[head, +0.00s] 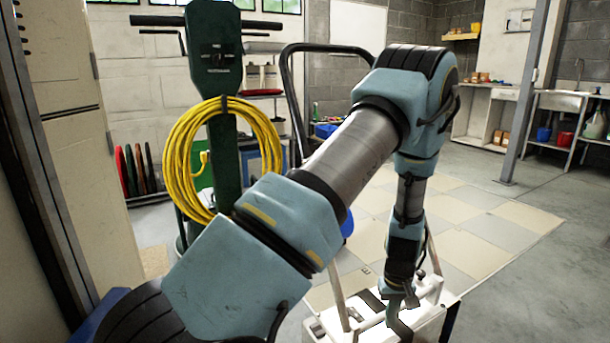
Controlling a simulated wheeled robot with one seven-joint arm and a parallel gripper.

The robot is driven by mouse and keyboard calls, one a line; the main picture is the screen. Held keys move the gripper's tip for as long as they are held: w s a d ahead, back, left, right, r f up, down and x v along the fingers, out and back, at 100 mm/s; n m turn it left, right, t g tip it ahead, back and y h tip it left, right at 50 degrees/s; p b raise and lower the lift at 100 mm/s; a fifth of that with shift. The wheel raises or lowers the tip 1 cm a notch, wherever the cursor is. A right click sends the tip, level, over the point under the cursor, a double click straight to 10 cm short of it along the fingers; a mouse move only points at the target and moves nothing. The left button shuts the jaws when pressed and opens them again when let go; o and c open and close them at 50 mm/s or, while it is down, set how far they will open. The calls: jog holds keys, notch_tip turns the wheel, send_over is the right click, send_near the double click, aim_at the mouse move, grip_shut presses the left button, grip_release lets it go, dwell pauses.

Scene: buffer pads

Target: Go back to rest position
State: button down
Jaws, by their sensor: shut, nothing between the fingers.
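My arm reaches across the middle of the head view and bends down at the right. My gripper (399,318) hangs pointing down over a white cart (435,313) at the bottom of the view. Its fingers look shut and hold nothing. I cannot tell how far the fingertips are from the cart's top. Several buffer pads (139,171), red, green and dark, stand on edge at the far left. My arm hides part of the cart and floor.
A green floor buffer (221,133) with a coiled yellow cable (177,152) stands close on the left. A dark tubular handle (288,85) rises behind my arm. A metal post (531,90) and a sink (562,102) are at the right. The tiled floor (480,225) right of my arm is clear.

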jog(key=w+a+r, duration=0.2)
jog(key=a+r, duration=0.6)
jog(key=r, duration=0.2)
jog(key=s+a+r+m+t, duration=0.1)
jog(key=s+a+r, duration=0.3)
jog(key=a+r, duration=0.5)
jog(key=s+a+r+t, duration=0.1)
jog(key=s+a+r, duration=0.3)
jog(key=a+r, duration=0.55)
notch_tip(320, 180, up, 25)
jog(key=a+p, duration=0.1)
jog(key=p, duration=2.7)
jog(key=shift+a, duration=0.4)
jog(key=shift+w, duration=0.1)
